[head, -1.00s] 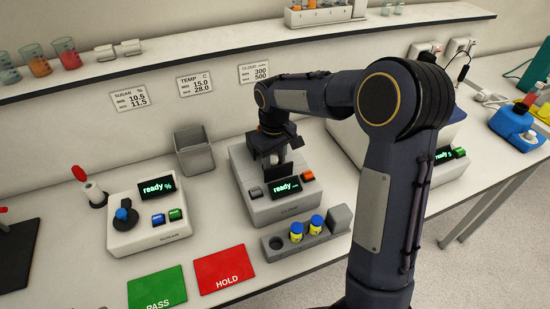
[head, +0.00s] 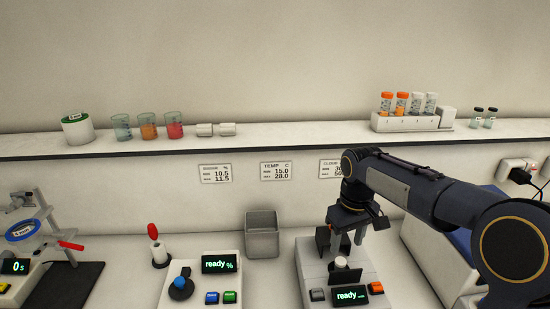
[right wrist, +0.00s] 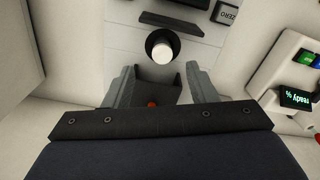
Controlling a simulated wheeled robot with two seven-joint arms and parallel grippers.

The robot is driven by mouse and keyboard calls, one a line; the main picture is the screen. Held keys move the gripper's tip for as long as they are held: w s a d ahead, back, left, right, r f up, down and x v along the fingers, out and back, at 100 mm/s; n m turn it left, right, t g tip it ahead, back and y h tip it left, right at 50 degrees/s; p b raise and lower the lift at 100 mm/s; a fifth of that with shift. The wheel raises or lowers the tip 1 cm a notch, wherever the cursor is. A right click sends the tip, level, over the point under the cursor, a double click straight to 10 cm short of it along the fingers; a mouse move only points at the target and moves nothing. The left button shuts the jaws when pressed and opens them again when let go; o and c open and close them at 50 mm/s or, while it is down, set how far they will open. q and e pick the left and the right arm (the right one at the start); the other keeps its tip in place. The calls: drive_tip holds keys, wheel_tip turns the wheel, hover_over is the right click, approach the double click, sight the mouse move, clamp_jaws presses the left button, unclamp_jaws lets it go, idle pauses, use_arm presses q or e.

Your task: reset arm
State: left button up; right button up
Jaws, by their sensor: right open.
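My right gripper (head: 341,246) is above the cloudiness meter (head: 313,272) in the head view, with its fingers pointing down. In the right wrist view its two grey fingers (right wrist: 163,86) are apart with nothing held between them. A white round-topped piece (right wrist: 162,48) stands in a dark round opening of the meter, just beyond the fingers. It also shows in the head view (head: 341,263), below the gripper. The meter's display (head: 350,295) reads "ready". My left gripper is in neither view.
The sugar meter (head: 200,275) stands to the left, with a grey bin (head: 262,236) behind it. A shelf (head: 290,139) runs along the wall, carrying beakers (head: 148,127) and a vial rack (head: 405,122). A timer stand (head: 40,240) is at far left.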

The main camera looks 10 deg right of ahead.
drive_tip(key=s+r+m+t+y, duration=0.2)
drive_tip(key=s+r+t+y, duration=0.1)
drive_tip(key=s, duration=1.1)
drive_tip(key=s+a+f+m+t, duration=0.1)
drive_tip(key=s+a+f, duration=0.1)
drive_tip(key=s, duration=0.4)
drive_tip(key=s+a+f+m+t, duration=0.1)
drive_tip(key=s+a+f, duration=0.1)
drive_tip(key=s, duration=0.3)
drive_tip(key=shift+s+f+m+y, duration=0.3)
drive_tip(key=shift+s+m+y, duration=0.05)
drive_tip(key=shift+m+y, duration=0.05)
